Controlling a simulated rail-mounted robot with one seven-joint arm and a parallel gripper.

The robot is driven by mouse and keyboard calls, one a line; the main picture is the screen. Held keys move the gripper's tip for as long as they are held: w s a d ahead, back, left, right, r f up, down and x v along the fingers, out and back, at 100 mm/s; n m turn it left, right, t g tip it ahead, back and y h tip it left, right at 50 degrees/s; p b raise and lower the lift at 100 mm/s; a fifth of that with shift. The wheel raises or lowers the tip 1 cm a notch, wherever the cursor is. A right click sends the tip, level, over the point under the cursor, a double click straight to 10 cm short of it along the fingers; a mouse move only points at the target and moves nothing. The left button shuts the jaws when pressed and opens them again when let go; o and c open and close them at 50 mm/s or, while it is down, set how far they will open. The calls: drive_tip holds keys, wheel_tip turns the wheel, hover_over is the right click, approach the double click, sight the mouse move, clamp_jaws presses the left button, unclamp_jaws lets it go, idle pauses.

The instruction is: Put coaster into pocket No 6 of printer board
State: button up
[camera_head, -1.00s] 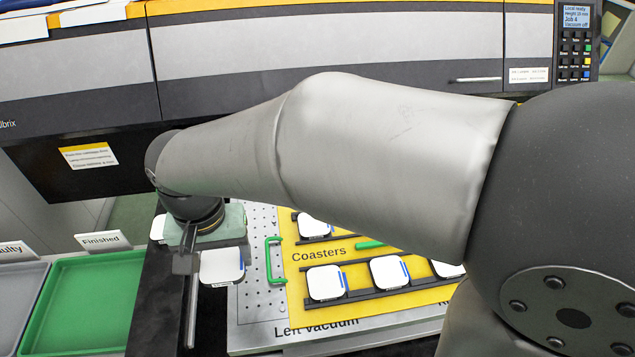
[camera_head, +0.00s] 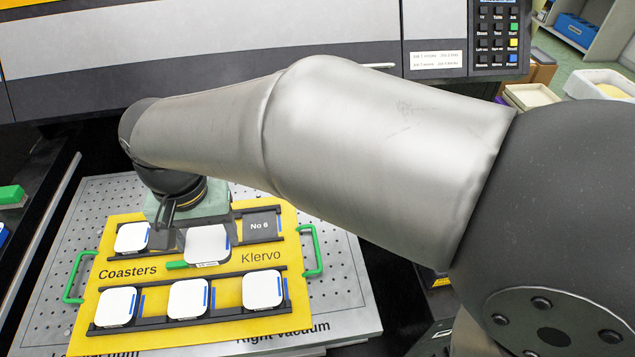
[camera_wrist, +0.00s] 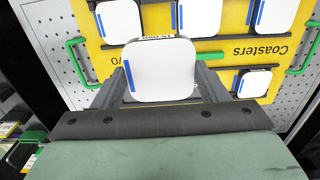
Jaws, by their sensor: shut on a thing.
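My gripper (camera_wrist: 160,76) is shut on a white rounded-square coaster (camera_head: 207,246) with a blue stripe along one edge; it also shows in the wrist view (camera_wrist: 158,62). The coaster is held roughly level over the yellow printer board (camera_head: 165,288), left of pocket No 6. Pocket No 6 (camera_head: 262,226) is a dark, empty, labelled recess at the right end of the far row. In the wrist view it is hidden behind the gripper and coaster. The far row's left pocket holds a coaster (camera_head: 131,237); its middle pocket is mostly hidden. The near row holds three coasters.
Green handles (camera_head: 311,251) stand at the board's left and right ends. Dark rails run along both rows. The board lies on a grey perforated vacuum table (camera_head: 340,280). The printer body (camera_head: 230,50) stands behind, close to my arm.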

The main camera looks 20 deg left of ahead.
drive_tip(key=shift+w+d, duration=0.2)
drive_tip(key=shift+w, duration=0.05)
drive_tip(key=w+f+p, duration=0.2)
drive_tip(key=w+f, duration=0.2)
drive_tip(key=w, duration=0.5)
hover_over(260, 226)
drive_tip(key=s, duration=0.1)
wheel_tip(260, 226, down, 4)
drive_tip(key=shift+s+a+f+p, duration=0.15)
drive_tip(key=shift+p, duration=0.15)
drive_tip(key=shift+w+f, duration=0.55)
drive_tip(key=shift+f, duration=0.15)
drive_tip(key=shift+w+f, duration=0.15)
drive_tip(key=shift+f, duration=1.5)
drive_tip(key=shift+f, duration=0.2)
drive_tip(key=o, duration=1.1)
